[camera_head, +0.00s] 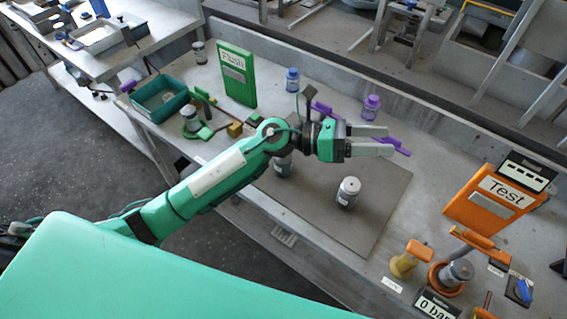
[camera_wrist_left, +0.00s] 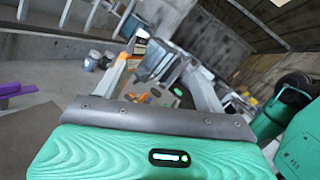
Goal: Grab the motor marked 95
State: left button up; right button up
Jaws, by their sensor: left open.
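A grey cylindrical motor (camera_head: 348,192) with a pale top stands upright on the dark mat (camera_head: 385,195). A second grey motor (camera_head: 283,166) stands on the mat, partly hidden behind my left arm. Other similar cylinders sit in the orange test fixture (camera_head: 457,273), at the green fixture (camera_head: 190,118) and at the back left (camera_head: 200,52). No number can be read on any of them. My left gripper (camera_head: 391,142) is open and empty, above the mat's far side, apart from the motors. Its spread fingers also show in the left wrist view (camera_wrist_left: 165,60). My right gripper is not in view.
A blue-topped bottle (camera_head: 292,80) and a purple one (camera_head: 371,107) stand toward the back. The green panel (camera_head: 236,75) and teal bin (camera_head: 160,98) are left; the orange Test panel (camera_head: 494,203) and pressure display (camera_head: 437,304) are right. The mat's front right is clear.

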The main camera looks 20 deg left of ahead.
pick_arm(q)
notch_tip(320, 180, down, 5)
jog(key=m+g+y, duration=0.3)
jog(key=m+y, duration=0.1)
jog(key=m, duration=0.2)
jog(key=m+y, duration=0.5)
jog(key=y, duration=1.1)
send_near(283, 161)
jog(key=shift+t, duration=0.3)
jog(key=f, duration=0.2)
jog(key=w+f+p, duration=0.1)
jog(key=f, duration=0.1)
jog(key=f+p, duration=0.1)
jog(key=f, duration=0.2)
jog(key=shift+w+a, duration=0.15)
jog(key=shift+w, duration=0.15)
jog(key=shift+s+f+p, duration=0.1)
jog(key=shift+f+p, duration=0.25)
jog(key=shift+f, duration=0.15)
jog(key=f, duration=0.1)
jog(key=f+p, duration=0.1)
jog(key=f, duration=0.2)
jog(key=shift+s+a+p, duration=0.2)
jog(key=shift+a+p, duration=0.05)
jog(key=shift+p, duration=0.1)
jog(key=shift+f, duration=0.25)
jog(key=c, duration=1.3)
